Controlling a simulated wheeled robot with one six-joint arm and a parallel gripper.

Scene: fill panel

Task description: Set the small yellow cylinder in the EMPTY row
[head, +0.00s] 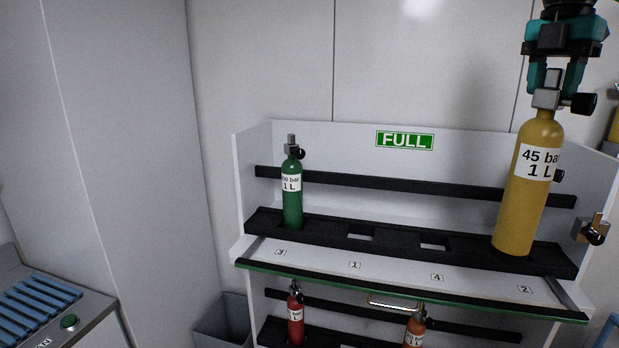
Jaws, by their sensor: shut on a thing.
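My gripper (557,76) is shut on the valve at the top of a yellow cylinder (523,207) labelled "45 bar 1 L", at the right. The cylinder hangs slightly tilted in front of the right end of the upper row. I cannot tell whether its base touches the rack. A small black knob shows just behind its right side; what it belongs to is hidden. The upper row of the white rack (330,150) bears a green FULL sign (404,140). No EMPTY sign is in view.
A green cylinder (292,200) stands at the left of the upper row. Two open slots show in its black holder (390,232). Below the green-edged shelf stand a red cylinder (295,315) and an orange one (415,330). A grey bin (222,325) is lower left.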

